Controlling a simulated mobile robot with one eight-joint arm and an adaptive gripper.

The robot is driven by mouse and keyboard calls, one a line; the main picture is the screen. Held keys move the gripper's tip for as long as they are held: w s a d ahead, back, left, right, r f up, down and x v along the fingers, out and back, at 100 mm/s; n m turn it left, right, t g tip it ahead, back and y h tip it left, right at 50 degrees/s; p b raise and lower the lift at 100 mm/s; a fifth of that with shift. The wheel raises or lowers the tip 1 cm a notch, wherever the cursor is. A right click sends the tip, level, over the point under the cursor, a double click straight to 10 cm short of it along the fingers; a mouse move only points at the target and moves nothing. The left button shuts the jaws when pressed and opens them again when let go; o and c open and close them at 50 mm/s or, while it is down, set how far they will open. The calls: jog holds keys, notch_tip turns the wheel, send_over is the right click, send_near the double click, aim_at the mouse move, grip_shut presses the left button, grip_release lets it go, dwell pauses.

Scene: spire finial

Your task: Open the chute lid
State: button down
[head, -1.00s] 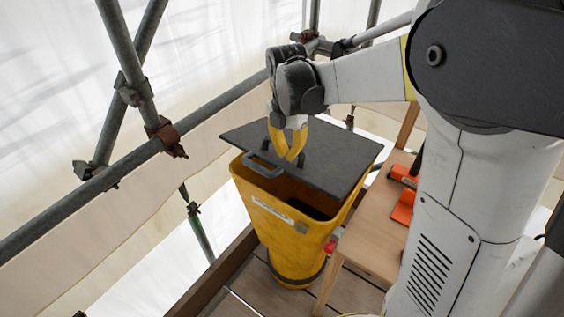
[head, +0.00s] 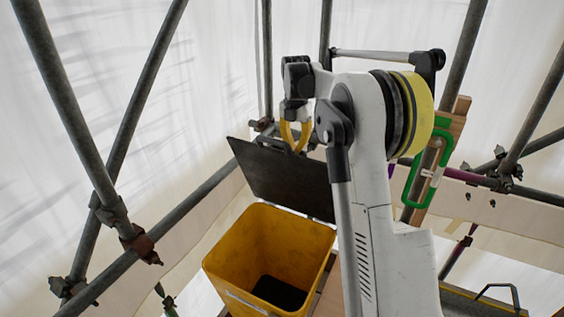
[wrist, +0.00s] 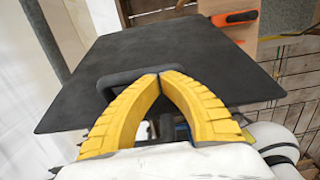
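The dark grey chute lid (head: 275,172) is tilted up steeply at the far side of the yellow chute (head: 232,270). The chute's mouth is uncovered, and its dark bottom shows. My gripper (head: 294,140) is at the upper part of the lid, with its yellow fingers pointing down at it. In the wrist view my gripper (wrist: 158,80) has its fingertips together around the bar of the lid's dark handle (wrist: 118,82). The lid (wrist: 180,48) spreads out beyond the fingers. My arm hides the lid's right end in the head view.
Grey scaffold poles (head: 125,120) with clamps stand at the left and behind. A green carabiner (head: 412,190) hangs by a wooden post at the right. The wrist view shows an orange tool (wrist: 235,18) on a wooden surface. White sheeting closes the background.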

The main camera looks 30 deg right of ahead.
jog(key=w+d+r+p, duration=0.1)
jog(key=w+d+p, duration=0.2)
jog(key=w+d, duration=0.2)
jog(key=shift+d, duration=0.9)
dwell(1.0)
